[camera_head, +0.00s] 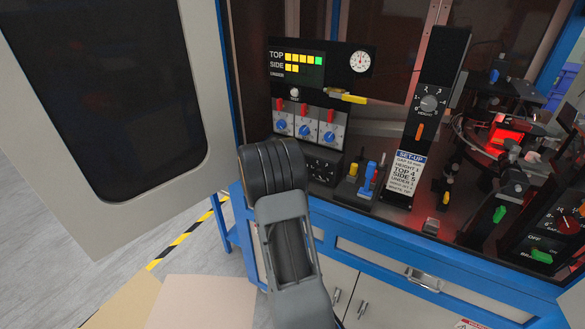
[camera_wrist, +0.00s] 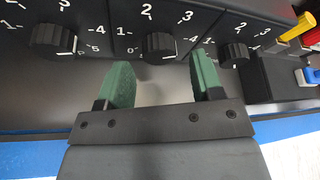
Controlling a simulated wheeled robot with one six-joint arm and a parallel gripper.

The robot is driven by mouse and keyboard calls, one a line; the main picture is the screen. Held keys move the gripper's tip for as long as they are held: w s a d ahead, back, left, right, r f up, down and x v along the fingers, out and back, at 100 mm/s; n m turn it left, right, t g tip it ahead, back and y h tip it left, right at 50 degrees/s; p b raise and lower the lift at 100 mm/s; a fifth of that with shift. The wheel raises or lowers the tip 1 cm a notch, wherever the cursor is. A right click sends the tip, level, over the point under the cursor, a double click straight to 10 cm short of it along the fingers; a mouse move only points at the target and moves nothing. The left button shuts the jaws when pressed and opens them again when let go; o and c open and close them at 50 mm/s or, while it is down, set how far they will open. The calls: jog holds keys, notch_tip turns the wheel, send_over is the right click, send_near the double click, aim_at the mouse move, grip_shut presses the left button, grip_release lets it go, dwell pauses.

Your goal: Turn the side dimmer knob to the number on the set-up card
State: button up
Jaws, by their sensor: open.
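The set-up card (camera_head: 405,173) stands below the height dial in the head view; its SIDE line appears to read 5. The display panel (camera_head: 296,65) shows two lit yellow bars on its SIDE row. In the wrist view, three black dimmer knobs with white number scales sit in a row: left (camera_wrist: 52,40), middle (camera_wrist: 160,46) and right (camera_wrist: 233,55). Their name labels are not visible. My gripper (camera_wrist: 162,70) is open, its green fingers on either side of the middle knob's line, with the knob just beyond the tips. Contact is not visible. The arm hides the gripper in the head view.
Several blue knobs (camera_head: 305,131) with red switches sit above the dimmer box (camera_head: 322,168). A yellow-handled part (camera_head: 346,97) juts out above them. Yellow, red and blue pegs (camera_head: 368,178) stand just right of the dimmers. An open cabinet door (camera_head: 60,215) is at left.

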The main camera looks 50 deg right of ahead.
jog(key=shift+x, duration=0.8)
jog(key=shift+c, duration=0.2)
jog(key=c, duration=0.9)
jog(key=shift+f, duration=0.1)
jog(key=shift+b, duration=0.45)
